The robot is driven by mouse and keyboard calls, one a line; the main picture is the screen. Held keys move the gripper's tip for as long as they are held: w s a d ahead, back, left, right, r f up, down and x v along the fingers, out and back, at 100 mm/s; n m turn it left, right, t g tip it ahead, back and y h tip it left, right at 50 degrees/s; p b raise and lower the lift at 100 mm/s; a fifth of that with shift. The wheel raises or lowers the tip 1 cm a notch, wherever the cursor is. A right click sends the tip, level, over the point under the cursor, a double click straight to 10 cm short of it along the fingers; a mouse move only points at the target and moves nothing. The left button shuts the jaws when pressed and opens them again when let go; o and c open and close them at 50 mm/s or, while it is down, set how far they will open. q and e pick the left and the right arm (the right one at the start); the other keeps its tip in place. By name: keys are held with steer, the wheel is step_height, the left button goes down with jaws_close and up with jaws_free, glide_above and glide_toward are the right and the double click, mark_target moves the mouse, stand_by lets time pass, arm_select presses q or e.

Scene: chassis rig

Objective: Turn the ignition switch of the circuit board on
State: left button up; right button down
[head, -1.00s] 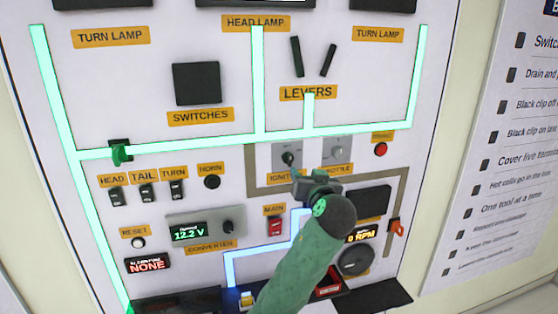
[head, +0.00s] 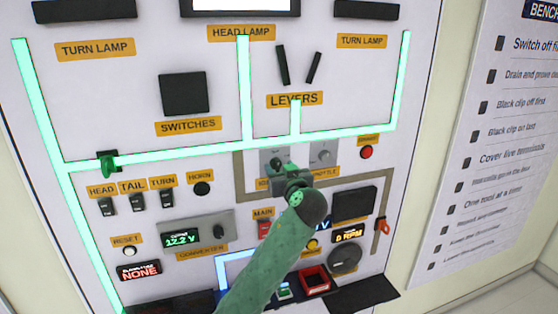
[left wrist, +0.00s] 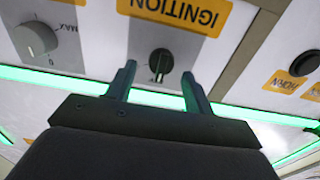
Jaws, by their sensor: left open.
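The ignition switch is a small dark round knob (left wrist: 161,62) on a grey plate, above which the yellow IGNITION label (left wrist: 180,15) shows in the left wrist view. My left gripper (left wrist: 159,73) is open, with one finger on each side of the knob in that picture. I cannot tell whether the fingers touch it. In the head view my left gripper (head: 284,169) is in front of the ignition plate and covers part of its label. The circuit board (head: 225,105) is a large white upright panel. My right gripper is not in view.
The throttle knob (head: 323,157) is just right of the ignition; it also shows in the left wrist view (left wrist: 36,40). A red button (head: 366,152) is further right. The red main switch (head: 264,229) is below. Glowing green lines (head: 220,144) cross the panel above.

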arm_select(q)
steer(key=shift+p+x, duration=0.35)
steer(key=shift+x, duration=0.6)
steer(key=shift+f, duration=0.1)
steer(key=c, duration=1)
steer(key=shift+o, duration=0.2)
